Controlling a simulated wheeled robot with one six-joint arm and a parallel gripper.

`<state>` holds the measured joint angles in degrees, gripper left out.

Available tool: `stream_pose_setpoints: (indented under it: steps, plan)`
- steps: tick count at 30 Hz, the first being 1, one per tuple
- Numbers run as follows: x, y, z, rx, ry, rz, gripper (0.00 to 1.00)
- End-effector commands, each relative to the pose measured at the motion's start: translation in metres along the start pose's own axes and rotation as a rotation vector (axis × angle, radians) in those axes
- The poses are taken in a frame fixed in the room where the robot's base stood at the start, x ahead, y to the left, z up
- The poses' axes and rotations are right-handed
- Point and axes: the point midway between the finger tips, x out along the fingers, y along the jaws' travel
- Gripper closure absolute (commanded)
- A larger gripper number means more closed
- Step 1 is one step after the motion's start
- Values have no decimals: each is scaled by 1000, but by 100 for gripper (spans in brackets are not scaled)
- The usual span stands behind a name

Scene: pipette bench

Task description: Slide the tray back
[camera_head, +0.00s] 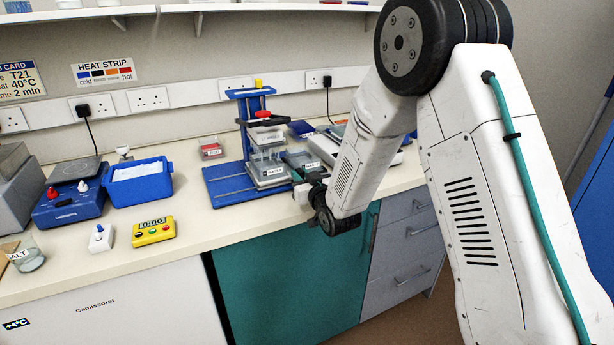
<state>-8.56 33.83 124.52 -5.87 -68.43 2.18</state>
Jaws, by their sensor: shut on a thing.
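A blue stand (216,184) with an upright frame is on the bench. A clear grey-white tray (268,181) with a small white label sits on its base, under the frame's raised head (266,134). My gripper (298,178) is low at the right side of the stand, by the tray's right front corner. It is shut on what seems to be the tray's edge; the fingertips are small and partly hidden by my wrist.
A second labelled tray (303,160) is close behind my gripper. A red-labelled box (211,150) stands left of the stand. A yellow timer (153,231), a blue tub (138,186) and a blue hotplate (72,203) are further left. Bench between timer and stand is clear.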

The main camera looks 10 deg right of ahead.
Motion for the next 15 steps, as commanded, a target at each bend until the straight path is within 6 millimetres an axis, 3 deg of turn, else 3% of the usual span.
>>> stream_pose_setpoints:
  steps: [4, 5, 6, 15]
  plan:
    - [0, 4, -1, 0, 2, 8, 100]
    - [0, 4, -1, 0, 2, 8, 72]
    - [0, 4, -1, 0, 2, 8, 61]
    - [-1, 1, -1, 0, 1, 4, 58]
